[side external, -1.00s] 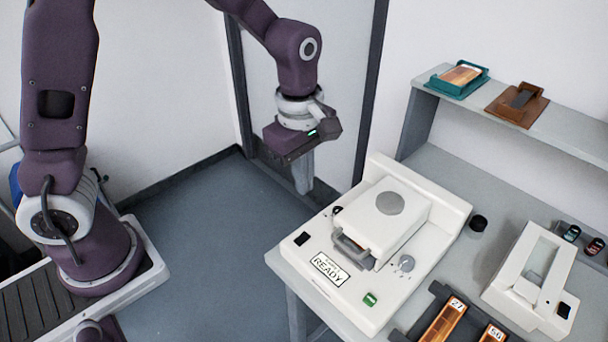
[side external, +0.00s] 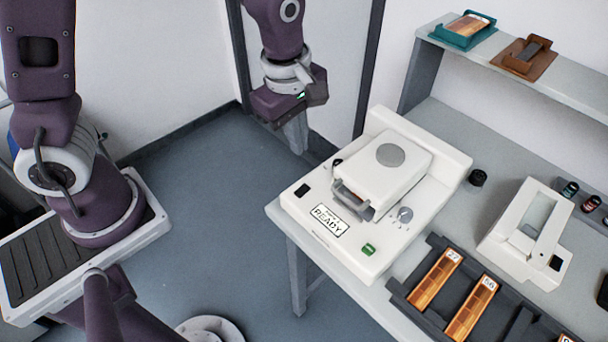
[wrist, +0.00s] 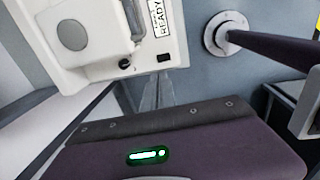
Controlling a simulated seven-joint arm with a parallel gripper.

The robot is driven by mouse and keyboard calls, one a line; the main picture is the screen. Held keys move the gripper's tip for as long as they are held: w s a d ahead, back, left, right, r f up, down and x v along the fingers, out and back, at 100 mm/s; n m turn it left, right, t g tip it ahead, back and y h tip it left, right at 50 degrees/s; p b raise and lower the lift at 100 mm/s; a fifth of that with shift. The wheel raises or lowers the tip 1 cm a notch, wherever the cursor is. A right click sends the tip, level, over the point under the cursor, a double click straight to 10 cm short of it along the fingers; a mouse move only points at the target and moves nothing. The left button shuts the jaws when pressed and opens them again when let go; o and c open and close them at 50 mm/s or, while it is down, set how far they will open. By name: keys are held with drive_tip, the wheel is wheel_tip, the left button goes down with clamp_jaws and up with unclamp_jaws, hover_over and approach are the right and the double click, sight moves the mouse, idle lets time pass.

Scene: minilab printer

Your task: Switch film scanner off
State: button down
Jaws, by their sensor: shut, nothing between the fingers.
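A white machine (side external: 350,235) with a "READY" label stands on the bench in the side external view. It has a round grey disc on top, a grey handle, a green switch (side external: 368,249) at its front right, a grey knob (side external: 405,214) and a black square (side external: 302,190) at its front left. A smaller white device (side external: 510,245) with a black patch stands to its right. I cannot tell for certain which one is the film scanner. My gripper (side external: 298,148) is shut and empty, pointing down left of the machine, apart from it. In the wrist view, my fingertips (wrist: 158,88) are near the machine's edge (wrist: 100,72).
A dark rack (side external: 408,292) with orange film strips lies right of the machine. A black round piece (side external: 477,177) and small canisters (side external: 570,189) stand on the bench. A shelf (side external: 560,85) behind holds a teal tray (side external: 440,36) and a brown tray (side external: 507,61). Floor space left of the bench is open.

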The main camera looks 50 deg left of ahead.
sight(305, 187)
drive_tip(key=f, duration=0.4)
drive_tip(key=w+f, duration=0.1)
drive_tip(key=f, duration=0.7)
drive_tip(key=shift+w, duration=0.2)
